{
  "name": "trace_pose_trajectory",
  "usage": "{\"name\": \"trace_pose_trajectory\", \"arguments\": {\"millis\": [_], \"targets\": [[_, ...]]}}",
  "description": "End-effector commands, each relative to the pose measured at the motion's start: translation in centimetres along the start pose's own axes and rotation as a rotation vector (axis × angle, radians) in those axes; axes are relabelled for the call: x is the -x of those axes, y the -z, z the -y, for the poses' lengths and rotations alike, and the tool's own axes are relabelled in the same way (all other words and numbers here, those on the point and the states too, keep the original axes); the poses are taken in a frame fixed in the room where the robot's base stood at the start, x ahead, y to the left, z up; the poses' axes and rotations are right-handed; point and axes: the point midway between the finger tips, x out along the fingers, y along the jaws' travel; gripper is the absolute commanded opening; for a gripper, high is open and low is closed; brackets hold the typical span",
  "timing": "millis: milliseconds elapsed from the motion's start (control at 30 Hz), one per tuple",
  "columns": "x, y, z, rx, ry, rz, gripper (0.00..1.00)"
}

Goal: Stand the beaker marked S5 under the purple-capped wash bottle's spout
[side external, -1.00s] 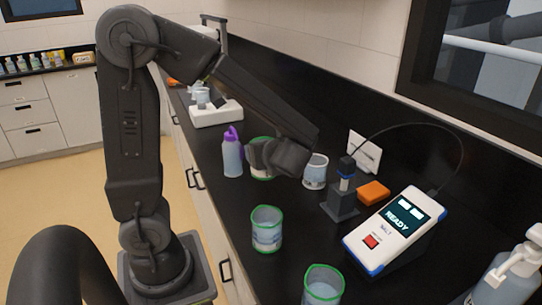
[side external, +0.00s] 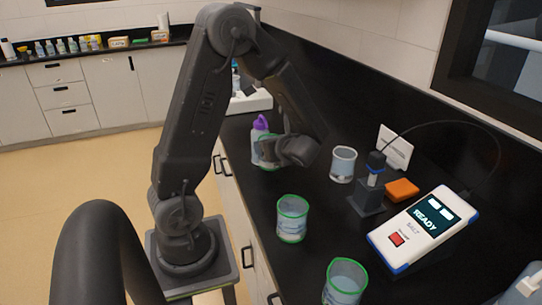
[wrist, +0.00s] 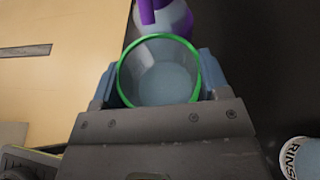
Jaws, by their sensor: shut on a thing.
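My gripper (wrist: 157,82) is shut on a green-rimmed beaker (wrist: 165,85), with a blue finger on either side of it. The beaker looks upright and holds pale liquid; its mark is not readable. In the side external view, my gripper (side external: 282,150) hides most of the held beaker (side external: 266,138). The wash bottle (side external: 256,150) with a purple cap (side external: 261,123) stands right by the beaker. In the wrist view, the purple-capped bottle (wrist: 176,20) is just past the beaker's far rim. Whether the spout is over the beaker's mouth cannot be told.
Two other green-rimmed beakers, one nearer the middle (side external: 292,220) and one at the front (side external: 345,282), stand on the black counter. A cup (side external: 343,165) marked RINSE in the wrist view (wrist: 300,158), a probe stand (side external: 368,192), an orange block (side external: 402,190) and a meter (side external: 425,228) are to the right.

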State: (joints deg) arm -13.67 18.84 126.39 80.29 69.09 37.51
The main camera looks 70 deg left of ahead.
Motion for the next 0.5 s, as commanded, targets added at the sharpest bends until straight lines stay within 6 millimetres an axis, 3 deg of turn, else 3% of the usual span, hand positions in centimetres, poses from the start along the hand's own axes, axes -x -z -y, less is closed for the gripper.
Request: {"name": "trace_pose_trajectory", "arguments": {"millis": [200,500], "targets": [[-1.0,2.5,0.0,-0.004,-0.002,-0.001,0.38],[-1.1,2.9,0.0,0.001,-0.001,-0.001,0.38]]}}
